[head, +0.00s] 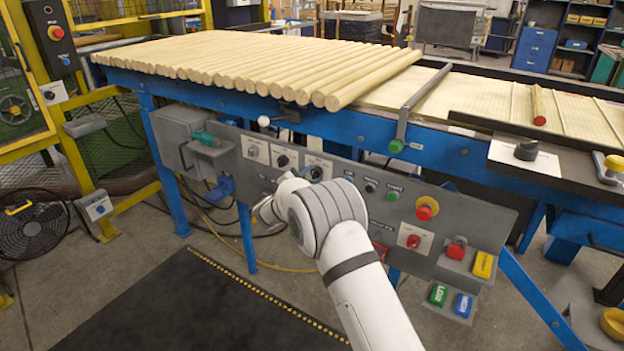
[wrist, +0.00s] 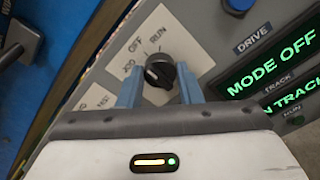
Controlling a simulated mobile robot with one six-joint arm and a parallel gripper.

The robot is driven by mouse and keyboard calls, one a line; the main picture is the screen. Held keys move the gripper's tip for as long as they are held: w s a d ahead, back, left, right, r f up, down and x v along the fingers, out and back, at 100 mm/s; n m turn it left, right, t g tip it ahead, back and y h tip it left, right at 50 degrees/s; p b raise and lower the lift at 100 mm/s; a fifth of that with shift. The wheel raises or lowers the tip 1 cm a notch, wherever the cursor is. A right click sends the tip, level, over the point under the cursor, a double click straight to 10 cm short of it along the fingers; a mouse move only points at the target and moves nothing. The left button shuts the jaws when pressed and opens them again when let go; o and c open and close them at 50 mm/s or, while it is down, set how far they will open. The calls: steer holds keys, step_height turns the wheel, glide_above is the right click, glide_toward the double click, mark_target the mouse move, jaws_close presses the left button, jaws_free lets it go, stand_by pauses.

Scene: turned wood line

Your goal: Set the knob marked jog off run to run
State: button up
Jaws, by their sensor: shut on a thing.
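The black knob (wrist: 160,67) sits on a pale plate marked JOG, OFF and RUN in the wrist view. A white mark shows on its lower left side; which word it points at I cannot tell. The two blue fingers of my gripper (wrist: 158,84) are shut on the knob, one on each side. A display (wrist: 272,66) right of the plate reads MODE OFF in green letters. In the head view my white arm reaches to the grey control panel (head: 455,207) and hides its middle, so I cannot make out this knob there.
Above the panel, wooden rods (head: 240,62) lie on the blue-framed table. Other panel controls are close by, including a red button on yellow (head: 427,207) and a red switch (head: 413,241). A black mat (head: 200,310) lies on the floor in front.

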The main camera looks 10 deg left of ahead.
steer(key=m+b, duration=0.2)
steer(key=b, duration=0.2)
steer(key=f+m+b, duration=0.1)
steer(key=m+b, duration=0.1)
steer(key=b, duration=0.3)
steer(key=m+b, duration=0.3)
steer(key=b, duration=0.2)
steer(key=shift+r, duration=0.1)
steer(key=shift+r+m+b, duration=0.15)
steer(key=shift+m+b, duration=0.65)
steer(key=shift+b, duration=0.25)
steer(key=shift+r, duration=0.1)
steer(key=o, duration=1)
steer(key=shift+r, duration=0.1)
